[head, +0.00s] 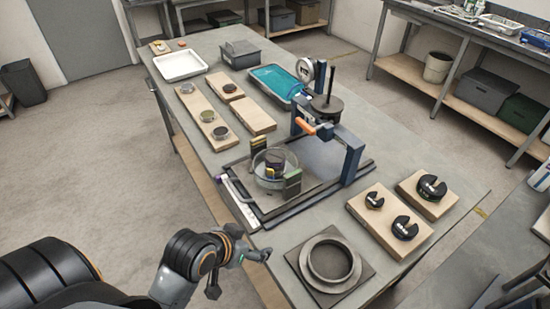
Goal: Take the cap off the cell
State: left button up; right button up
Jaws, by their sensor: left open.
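The cell (268,181) looks like a clear round dish with a pale rim. It stands on the tray-like base of the blue lever frame (352,160), near the frame's left side. Dark and yellowish blocky pieces show in and beside it; I cannot tell which part is the cap. My left gripper (240,272) is open and empty at the near edge of the bench, below and left of the cell and well apart from it. My right gripper is out of view.
An orange-handled lever (306,127) and a dark hanging weight stack (327,107) stand close behind the cell. Slotted weights (405,227) sit on wooden boards at the right. A square plate with a ring (330,262) lies in front. Small dishes (208,116) stand on a board behind.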

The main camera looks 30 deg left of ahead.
pick_arm(q)
jog(key=w+a+r+n+t, duration=0.2)
jog(key=w+a+r+t, duration=0.4)
jog(key=w+r, duration=0.35)
jog(key=y+p, duration=0.1)
send_near(275, 157)
jog(key=x, duration=0.2)
jog(key=shift+w+a+f, duration=0.45)
jog(key=shift+w, duration=0.1)
jog(key=shift+w+d+p, duration=0.1)
jog(key=shift+w+p, duration=0.2)
jog(key=shift+p, duration=0.05)
jog(key=x, duration=0.1)
jog(key=p+x, duration=0.1)
jog(key=x, duration=0.1)
jog(key=shift+w+d, duration=0.35)
jog(key=shift+w+f, duration=0.25)
jog(key=shift+w, duration=0.15)
